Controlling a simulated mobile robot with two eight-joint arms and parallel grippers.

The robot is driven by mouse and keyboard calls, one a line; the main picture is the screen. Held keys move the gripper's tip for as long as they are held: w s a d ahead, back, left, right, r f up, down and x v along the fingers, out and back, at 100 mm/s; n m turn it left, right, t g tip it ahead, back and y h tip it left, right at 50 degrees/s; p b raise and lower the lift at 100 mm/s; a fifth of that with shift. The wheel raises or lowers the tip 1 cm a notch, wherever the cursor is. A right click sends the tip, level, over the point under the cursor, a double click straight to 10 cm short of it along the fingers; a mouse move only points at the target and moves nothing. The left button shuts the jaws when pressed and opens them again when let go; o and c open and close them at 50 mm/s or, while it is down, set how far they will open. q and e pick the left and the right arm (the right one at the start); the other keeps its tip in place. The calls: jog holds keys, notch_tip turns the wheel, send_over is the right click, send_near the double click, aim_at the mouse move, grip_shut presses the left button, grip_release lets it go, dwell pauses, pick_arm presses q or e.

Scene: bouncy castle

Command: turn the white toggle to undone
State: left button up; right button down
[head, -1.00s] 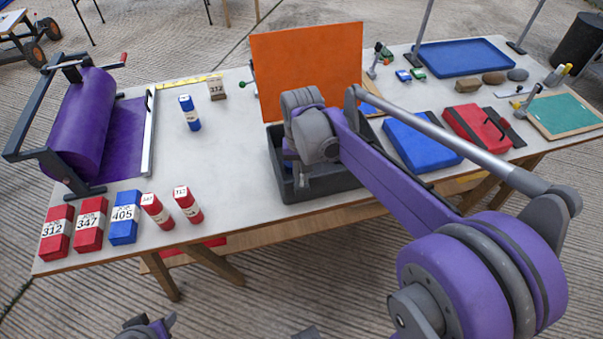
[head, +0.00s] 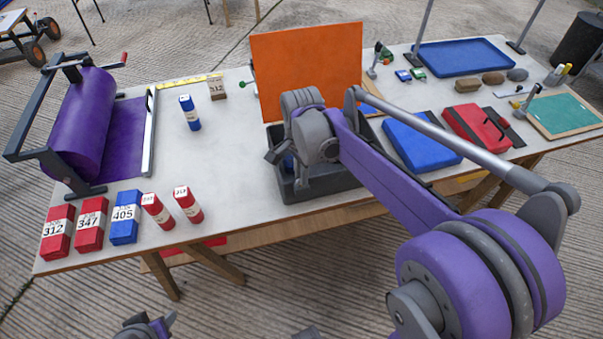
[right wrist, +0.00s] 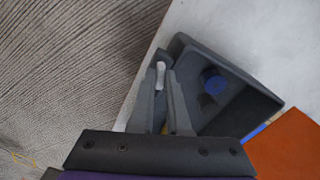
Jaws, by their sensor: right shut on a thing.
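The white toggle (right wrist: 160,76) shows as a small pale lever between my fingertips in the right wrist view, near the outer edge of a dark grey open box (right wrist: 240,88). My right gripper (right wrist: 162,82) is shut on the toggle. The head view shows the same gripper (head: 273,156) at the left side of the box (head: 318,188), with its wrist covering much of the box. I cannot make out the toggle in the head view. A blue round thing (right wrist: 214,85) lies inside the box.
An orange panel (head: 305,65) stands behind the box. A blue pad (head: 420,142) and a red case (head: 475,130) lie to the right. Several red and blue boxes and a purple roller (head: 80,125) are on the left.

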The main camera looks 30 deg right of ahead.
jog(key=shift+m, duration=2.2)
jog(key=c, duration=0.9)
grip_release()
notch_tip(320, 180, up, 11)
jog(key=p, duration=0.1)
jog(key=shift+f, duration=0.1)
